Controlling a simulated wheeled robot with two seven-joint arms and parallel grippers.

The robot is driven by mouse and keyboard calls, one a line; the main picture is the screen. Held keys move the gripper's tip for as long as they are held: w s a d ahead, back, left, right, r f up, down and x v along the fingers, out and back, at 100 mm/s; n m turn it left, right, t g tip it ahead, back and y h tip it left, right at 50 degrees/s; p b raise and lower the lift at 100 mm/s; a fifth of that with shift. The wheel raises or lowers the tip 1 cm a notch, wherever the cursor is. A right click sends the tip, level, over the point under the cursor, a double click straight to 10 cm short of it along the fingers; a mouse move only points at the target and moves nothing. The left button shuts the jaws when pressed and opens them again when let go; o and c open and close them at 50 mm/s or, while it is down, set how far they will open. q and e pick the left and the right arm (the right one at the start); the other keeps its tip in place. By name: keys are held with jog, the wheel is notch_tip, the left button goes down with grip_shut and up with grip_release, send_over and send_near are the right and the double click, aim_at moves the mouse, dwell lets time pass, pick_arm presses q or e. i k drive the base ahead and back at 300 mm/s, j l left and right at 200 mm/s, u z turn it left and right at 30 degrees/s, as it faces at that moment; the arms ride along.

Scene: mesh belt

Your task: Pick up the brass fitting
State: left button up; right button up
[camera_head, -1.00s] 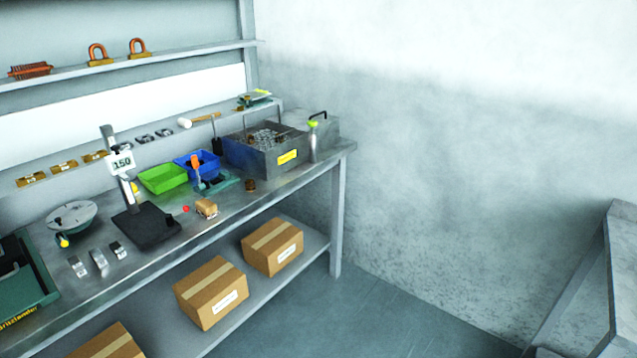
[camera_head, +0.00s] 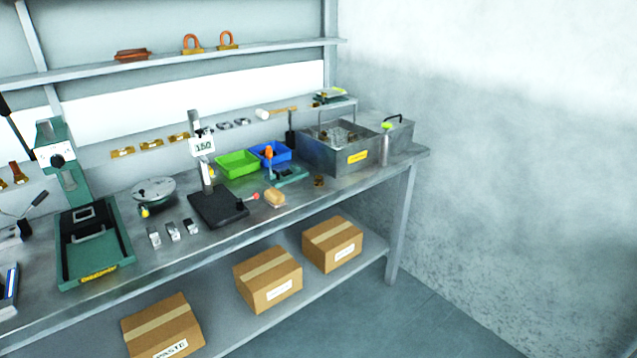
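A small dark brassy piece (camera_head: 319,181), which looks like the brass fitting, stands on the workbench (camera_head: 345,187) near its front edge. It is in front of the grey bin and to the right of the small green fixture. It is small in the view and its details are unclear. Several gold-coloured pieces (camera_head: 150,144) sit in a row along the back of the bench. Neither of my grippers shows in the head view.
A grey bin (camera_head: 330,161) with a yellow label, a blue tray (camera_head: 283,160) and a green tray (camera_head: 229,171) stand on the bench. A tan block (camera_head: 275,198) lies near the black stand base (camera_head: 218,212). Cardboard boxes (camera_head: 268,285) sit on the lower shelf. Floor at right is clear.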

aim_at(317, 181)
jog(key=i+l+u, duration=0.25)
jog(key=i+l, duration=0.25)
jog(key=l, duration=0.2)
jog(key=i+l+u, duration=0.3)
jog(key=i+l, duration=0.15)
jog(key=l, duration=0.3)
